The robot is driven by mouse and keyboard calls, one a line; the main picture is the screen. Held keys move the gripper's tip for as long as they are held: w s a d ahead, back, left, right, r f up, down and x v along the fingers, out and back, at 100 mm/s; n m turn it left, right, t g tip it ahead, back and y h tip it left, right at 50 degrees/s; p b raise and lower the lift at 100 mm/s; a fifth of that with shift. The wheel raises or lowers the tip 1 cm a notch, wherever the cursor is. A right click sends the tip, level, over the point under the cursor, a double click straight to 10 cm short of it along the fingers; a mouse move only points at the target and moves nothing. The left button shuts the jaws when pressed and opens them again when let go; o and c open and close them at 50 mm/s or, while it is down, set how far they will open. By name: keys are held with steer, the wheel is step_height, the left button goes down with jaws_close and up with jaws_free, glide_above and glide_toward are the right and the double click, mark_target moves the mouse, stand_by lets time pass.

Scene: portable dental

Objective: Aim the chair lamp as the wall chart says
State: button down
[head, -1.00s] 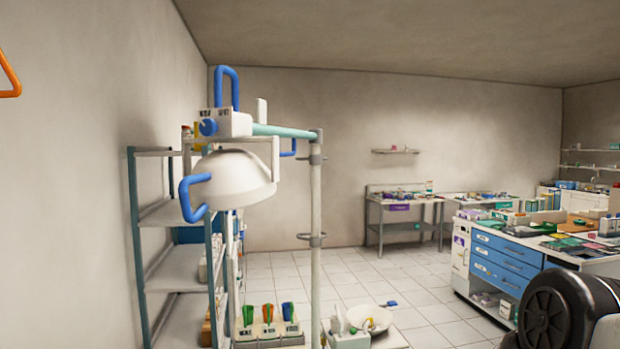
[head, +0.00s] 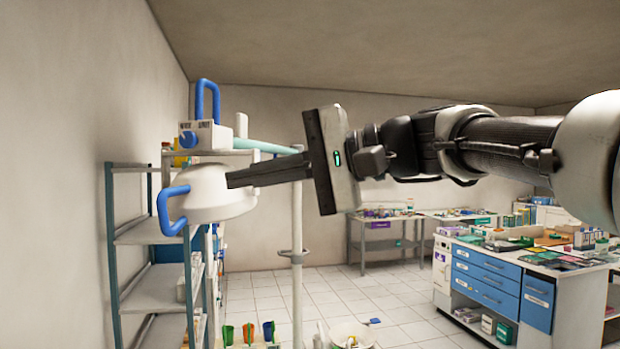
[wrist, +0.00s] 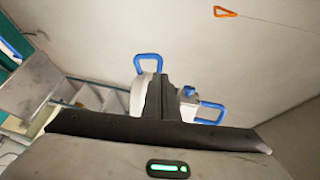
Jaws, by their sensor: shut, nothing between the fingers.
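The chair lamp (head: 205,195) is a white dome with a blue loop handle (head: 170,210) at its left. Above it is a white block (head: 212,134) with a blue knob (head: 187,139) and an upright blue loop handle (head: 207,98), on a teal arm from a white pole (head: 297,230). My gripper (head: 230,180) is shut and empty, its fingers pointing left across the lamp's right side; I cannot tell if they touch. In the wrist view the lamp (wrist: 144,95) is partly hidden behind the fingers, with blue handles either side. No wall chart is readable.
A shelf rack (head: 150,245) stands at left behind the lamp. Several coloured items in holders (head: 248,333) and a white bowl (head: 352,333) are below. A blue-drawer cabinet (head: 500,275) is at right.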

mark_target(169, 193)
steer(key=p+x, duration=0.1)
steer(key=x, duration=0.9)
steer(key=shift+w+a, duration=0.1)
steer(key=shift+a, duration=0.05)
steer(key=r+p+x, duration=0.2)
steer(key=x, duration=0.8)
steer(key=shift+a, duration=0.4)
steer(key=shift+d, duration=0.15)
